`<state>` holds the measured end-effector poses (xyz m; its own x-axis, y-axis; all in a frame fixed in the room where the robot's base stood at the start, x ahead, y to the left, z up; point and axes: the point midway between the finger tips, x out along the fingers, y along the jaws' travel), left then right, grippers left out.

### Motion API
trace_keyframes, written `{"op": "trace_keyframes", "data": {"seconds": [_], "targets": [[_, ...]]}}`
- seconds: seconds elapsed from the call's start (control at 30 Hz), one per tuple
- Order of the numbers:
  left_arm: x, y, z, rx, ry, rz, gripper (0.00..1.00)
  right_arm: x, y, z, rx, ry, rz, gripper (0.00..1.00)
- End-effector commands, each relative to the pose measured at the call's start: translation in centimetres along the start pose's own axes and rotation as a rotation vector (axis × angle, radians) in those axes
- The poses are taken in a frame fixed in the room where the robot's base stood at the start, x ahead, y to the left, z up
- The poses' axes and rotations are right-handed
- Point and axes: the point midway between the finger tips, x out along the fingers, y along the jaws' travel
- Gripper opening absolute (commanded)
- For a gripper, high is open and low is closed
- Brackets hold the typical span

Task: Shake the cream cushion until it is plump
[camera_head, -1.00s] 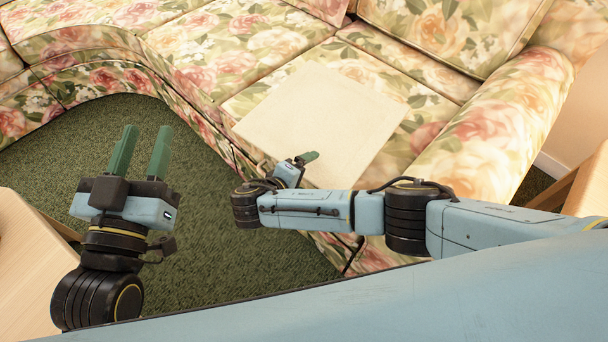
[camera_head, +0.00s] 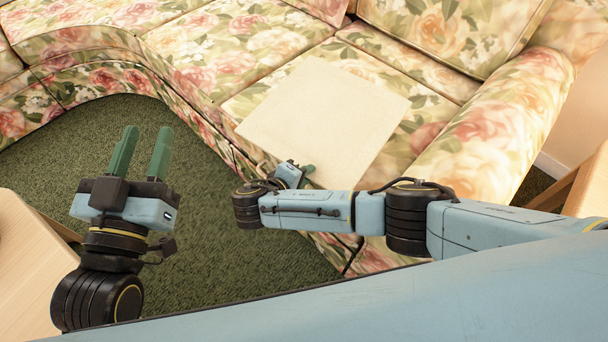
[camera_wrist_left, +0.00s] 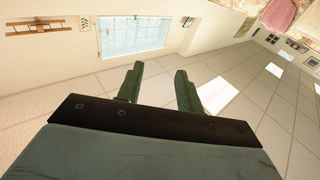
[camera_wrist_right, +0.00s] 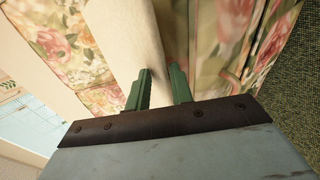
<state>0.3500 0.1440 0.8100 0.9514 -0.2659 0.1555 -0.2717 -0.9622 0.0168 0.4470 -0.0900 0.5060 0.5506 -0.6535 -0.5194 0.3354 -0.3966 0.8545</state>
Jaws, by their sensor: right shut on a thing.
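The cream cushion (camera_head: 322,118) is a flat pale square at the front of the floral sofa seat, near the right armrest. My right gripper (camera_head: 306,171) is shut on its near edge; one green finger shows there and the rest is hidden. In the right wrist view the cushion (camera_wrist_right: 126,40) runs up from between the two fingers (camera_wrist_right: 160,88). My left gripper (camera_head: 140,152) is open and empty, fingers pointing up, over the green carpet left of the sofa. The left wrist view shows nothing between its fingers (camera_wrist_left: 160,88).
The floral sofa (camera_head: 235,45) curves from the left to the right armrest (camera_head: 500,125). Wooden furniture stands at the left edge (camera_head: 30,275) and right edge (camera_head: 575,185). Green carpet (camera_head: 200,200) lies clear between my arms. The seat left of the cushion is free.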

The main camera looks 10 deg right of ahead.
Motion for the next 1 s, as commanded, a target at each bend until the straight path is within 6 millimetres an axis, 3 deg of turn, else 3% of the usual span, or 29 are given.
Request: {"op": "trace_keyframes", "data": {"seconds": [0.37,1.0], "targets": [[0.0,-0.1,0.5,0.001,-0.036,-0.002,0.36,-0.4,-0.1,-0.1,-0.001,0.006,-0.008,0.00],[-2.1,-1.4,6.5,0.011,-0.426,-0.035,0.36,-1.8,0.7,0.0,-0.001,0.003,-0.009,0.00]]}}
